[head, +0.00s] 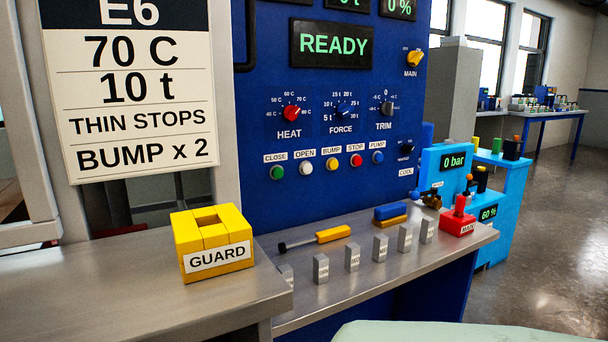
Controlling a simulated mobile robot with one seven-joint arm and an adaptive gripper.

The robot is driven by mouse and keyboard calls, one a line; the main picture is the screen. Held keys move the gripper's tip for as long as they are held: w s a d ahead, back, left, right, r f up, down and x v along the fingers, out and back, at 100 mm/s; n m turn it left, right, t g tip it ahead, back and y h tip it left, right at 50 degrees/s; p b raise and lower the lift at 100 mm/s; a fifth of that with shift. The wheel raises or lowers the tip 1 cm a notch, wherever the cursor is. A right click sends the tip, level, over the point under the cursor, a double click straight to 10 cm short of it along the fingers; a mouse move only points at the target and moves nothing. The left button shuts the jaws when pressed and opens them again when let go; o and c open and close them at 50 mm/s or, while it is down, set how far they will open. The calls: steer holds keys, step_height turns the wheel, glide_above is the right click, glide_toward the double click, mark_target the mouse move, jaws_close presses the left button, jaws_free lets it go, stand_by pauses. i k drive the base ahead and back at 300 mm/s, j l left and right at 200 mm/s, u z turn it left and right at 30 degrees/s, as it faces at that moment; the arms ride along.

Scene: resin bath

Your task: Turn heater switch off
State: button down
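A small dark switch (405,148) sits low on the right side of the blue control panel (270,180). A small label just below it appears to read HEATER, but it is too small to be sure. The switch's on or off position cannot be told. A red HEAT knob (291,113) is higher on the panel to the left, beside a blue FORCE knob (343,110) and a dark TRIM knob (386,108). My gripper is not in view.
A yellow GUARD block (212,243) stands on the near bench. A yellow-handled screwdriver (318,238), several grey blocks (352,256) and a red box with a lever (458,220) occupy the metal shelf below the panel. Open floor (545,235) lies right.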

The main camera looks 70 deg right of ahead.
mark_target(407, 149)
steer(key=k+l, duration=0.65)
steer(key=l, duration=0.25)
steer(key=k+l+z, duration=0.2)
steer(key=z, duration=0.15)
steer(key=k+l+z, duration=0.15)
steer(key=l+z, duration=0.15)
steer(key=l, duration=0.15)
steer(key=z, duration=0.65)
